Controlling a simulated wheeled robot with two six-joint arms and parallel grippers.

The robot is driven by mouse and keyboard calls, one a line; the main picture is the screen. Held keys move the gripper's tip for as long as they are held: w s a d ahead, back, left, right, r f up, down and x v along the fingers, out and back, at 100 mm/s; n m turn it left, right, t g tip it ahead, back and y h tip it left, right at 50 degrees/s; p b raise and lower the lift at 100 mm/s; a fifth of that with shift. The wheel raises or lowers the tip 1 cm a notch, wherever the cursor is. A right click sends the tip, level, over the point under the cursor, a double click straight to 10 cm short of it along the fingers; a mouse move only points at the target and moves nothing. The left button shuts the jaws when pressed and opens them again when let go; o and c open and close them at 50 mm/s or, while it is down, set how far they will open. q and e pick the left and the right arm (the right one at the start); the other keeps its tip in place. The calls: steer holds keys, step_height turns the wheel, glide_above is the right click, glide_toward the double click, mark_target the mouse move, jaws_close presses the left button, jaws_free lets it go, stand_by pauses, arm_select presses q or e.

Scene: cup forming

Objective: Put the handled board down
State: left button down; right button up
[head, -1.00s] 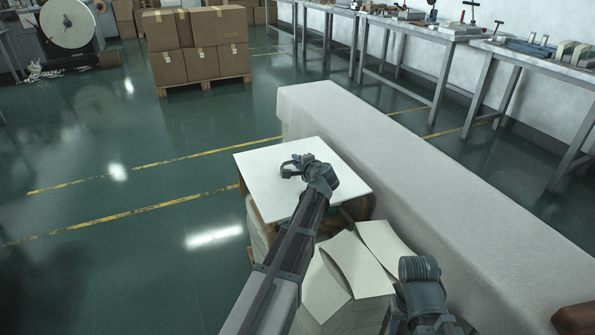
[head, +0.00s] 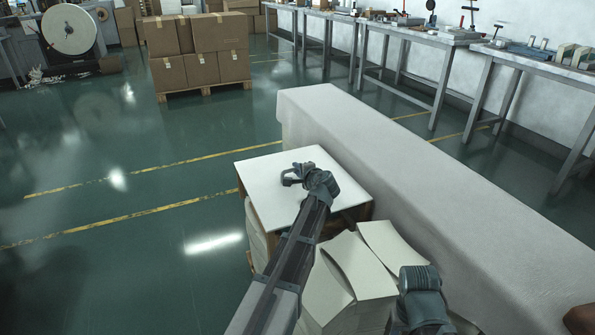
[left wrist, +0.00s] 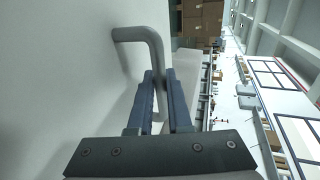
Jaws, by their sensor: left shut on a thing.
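The handled board is a flat, white, square panel (head: 262,192) near the middle of the head view. Its grey bar handle shows at my left gripper (head: 289,177). In the left wrist view, the blue fingers (left wrist: 160,98) are shut on the grey handle (left wrist: 142,36), and the board's white face (left wrist: 60,80) fills the left side. The board lies roughly level over a brown wooden piece and a paper stack. I cannot tell whether it touches them. My right arm's dark wrist (head: 420,285) is at the lower right; its fingers are hidden.
Stacks of pale curved sheets (head: 350,270) stand in front of the board. A long, white-covered bench (head: 420,190) runs along its right. Open green floor (head: 120,240) with yellow lines lies left. Boxes on a pallet (head: 200,60) and metal workbenches (head: 420,30) are farther back.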

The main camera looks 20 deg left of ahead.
arm_select(q)
steer(key=c, duration=0.8)
jaws_free()
steer(key=shift+c, duration=0.2)
steer(key=shift+r, duration=0.1)
steer(key=shift+s+d+r+p, duration=0.15)
steer(key=shift+s+d+p, duration=0.05)
steer(key=shift+p, duration=0.2)
steer(key=p+v, duration=0.3)
steer(key=v, duration=0.8)
steer(key=shift+s+d+p, duration=0.15)
steer(key=shift+d+p, duration=0.05)
steer(key=shift+p, duration=0.15)
